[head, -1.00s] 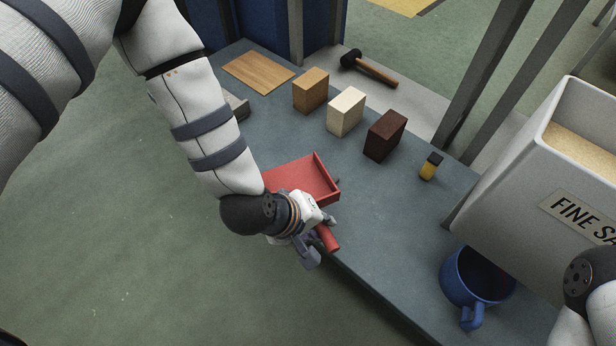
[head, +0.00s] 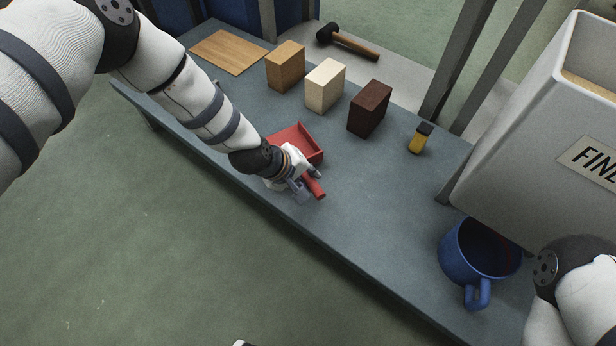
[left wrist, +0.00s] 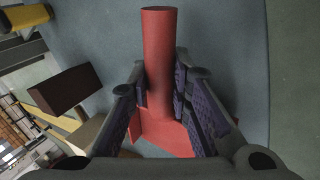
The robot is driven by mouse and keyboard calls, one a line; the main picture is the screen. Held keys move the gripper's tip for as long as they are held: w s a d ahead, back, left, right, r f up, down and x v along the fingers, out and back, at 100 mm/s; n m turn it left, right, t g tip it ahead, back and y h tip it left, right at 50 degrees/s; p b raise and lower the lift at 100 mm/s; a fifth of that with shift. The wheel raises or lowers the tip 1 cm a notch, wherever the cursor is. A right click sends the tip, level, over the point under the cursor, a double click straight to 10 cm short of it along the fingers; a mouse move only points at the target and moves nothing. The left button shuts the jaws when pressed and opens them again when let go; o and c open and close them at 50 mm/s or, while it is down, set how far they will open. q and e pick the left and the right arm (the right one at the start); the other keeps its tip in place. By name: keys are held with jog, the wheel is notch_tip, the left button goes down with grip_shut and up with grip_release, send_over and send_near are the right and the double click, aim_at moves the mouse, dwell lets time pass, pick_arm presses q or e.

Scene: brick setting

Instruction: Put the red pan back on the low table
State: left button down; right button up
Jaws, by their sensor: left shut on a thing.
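The red pan (head: 298,139) is a square-sided dustpan-like tray with a round handle. My left gripper (head: 308,186) is shut on its handle, which also shows between the fingers in the left wrist view (left wrist: 160,60). The pan is over the grey-blue low table (head: 375,215), near its front edge; whether it touches the top I cannot tell. My left wrist hides part of the pan. Part of my right arm shows at the lower right of the head view, but its gripper is out of sight.
Behind the pan stand an orange-brown block (head: 285,66), a cream block (head: 324,86) and a dark brown block (head: 369,108). A yellow-and-black item (head: 420,139) is to the right. A blue mug (head: 468,258) stands by the large pale bin (head: 520,140). A mallet (head: 345,40) lies behind.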

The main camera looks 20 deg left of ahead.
pick_arm(q)
jog(key=shift+f+b, duration=0.35)
jog(key=shift+f, duration=0.2)
jog(key=c, duration=1.5)
grip_release()
jog(key=shift+o, duration=0.2)
